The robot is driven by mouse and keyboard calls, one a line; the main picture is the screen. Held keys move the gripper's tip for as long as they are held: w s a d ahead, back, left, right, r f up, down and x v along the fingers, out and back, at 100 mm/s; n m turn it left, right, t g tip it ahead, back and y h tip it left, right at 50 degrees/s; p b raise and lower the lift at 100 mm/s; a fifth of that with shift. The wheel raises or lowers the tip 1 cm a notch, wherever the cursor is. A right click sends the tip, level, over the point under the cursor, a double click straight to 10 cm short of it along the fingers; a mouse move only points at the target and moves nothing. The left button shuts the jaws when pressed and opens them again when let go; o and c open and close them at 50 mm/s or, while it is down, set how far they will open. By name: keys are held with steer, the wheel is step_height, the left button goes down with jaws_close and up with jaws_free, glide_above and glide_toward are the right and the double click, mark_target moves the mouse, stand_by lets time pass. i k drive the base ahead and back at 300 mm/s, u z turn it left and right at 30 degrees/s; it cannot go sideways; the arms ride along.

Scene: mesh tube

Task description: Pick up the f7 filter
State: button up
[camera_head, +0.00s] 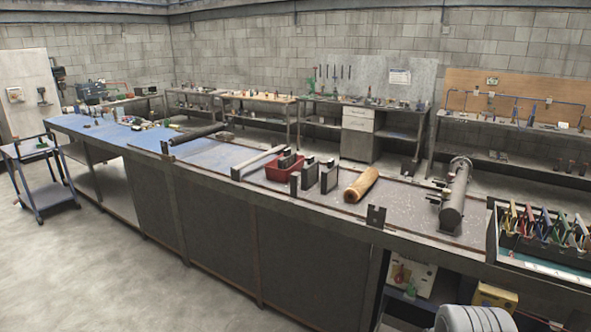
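No label reading f7 can be made out, so I cannot tell for certain which thing is the f7 filter. A tan, roll-shaped cylinder (361,184) lies on the right half of the long workbench (225,250). Left of it stand dark upright blocks (320,176) and a red bin (285,170). A thin pale tube (262,160) lies farther left.
A rack of colored-handled tools (545,232) fills the bench's right end. A small blue cart (42,172) stands at the left on open floor. A dark bracket (376,216) rises from the bench's front edge. Shelves with tools line the back wall.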

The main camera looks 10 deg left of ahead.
mark_target(309, 172)
steer(key=u, duration=0.75)
steer(key=i, duration=0.75)
steer(key=u, duration=0.75)
steer(key=i, duration=0.85)
steer(key=z, duration=0.5)
steer(key=i, duration=0.75)
steer(key=z, duration=1.05)
steer(key=i, duration=0.3)
steer(key=z, duration=0.2)
